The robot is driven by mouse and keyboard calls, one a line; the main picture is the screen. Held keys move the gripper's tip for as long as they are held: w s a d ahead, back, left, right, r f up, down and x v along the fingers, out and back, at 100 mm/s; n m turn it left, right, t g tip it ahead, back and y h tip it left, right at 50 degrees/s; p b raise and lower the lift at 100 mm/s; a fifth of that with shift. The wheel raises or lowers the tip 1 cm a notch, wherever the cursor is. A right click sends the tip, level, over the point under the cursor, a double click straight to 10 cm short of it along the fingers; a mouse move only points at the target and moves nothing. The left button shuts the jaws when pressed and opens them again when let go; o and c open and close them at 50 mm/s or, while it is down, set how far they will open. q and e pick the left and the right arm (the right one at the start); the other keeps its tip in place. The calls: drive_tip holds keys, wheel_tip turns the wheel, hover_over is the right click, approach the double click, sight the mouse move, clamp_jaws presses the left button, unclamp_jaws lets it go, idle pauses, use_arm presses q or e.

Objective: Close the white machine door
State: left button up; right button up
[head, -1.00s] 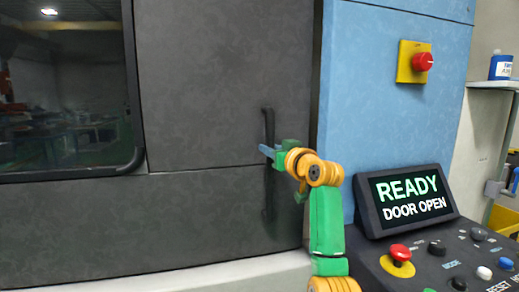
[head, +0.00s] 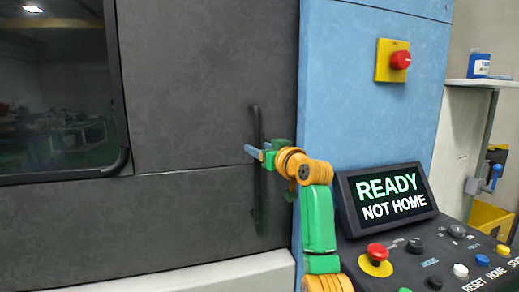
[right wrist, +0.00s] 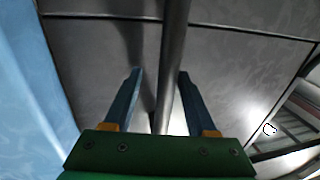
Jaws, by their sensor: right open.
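The machine door (head: 200,100) looks dark grey rather than white, with a window at its left. Its right edge meets the blue panel (head: 370,110) with no clear gap. A dark vertical bar handle (head: 257,190) stands near that edge. My right gripper (head: 254,152) is at the handle's upper half, its fingers open. In the right wrist view, the handle bar (right wrist: 174,50) runs between the two blue fingers of the gripper (right wrist: 160,73), with space at the left finger. Whether the right finger touches the bar is unclear. My left gripper is out of view.
A control panel with a screen (head: 387,198) reading "READY NOT HOME" stands at the lower right. It has a red mushroom button (head: 377,252) and several other buttons. A red knob on a yellow box (head: 393,61) is on the blue panel. A shelf (head: 485,83) holds a bottle.

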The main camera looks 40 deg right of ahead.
drive_tip(key=b+v, duration=0.4)
drive_tip(key=v, duration=0.3)
drive_tip(key=shift+f, duration=0.1)
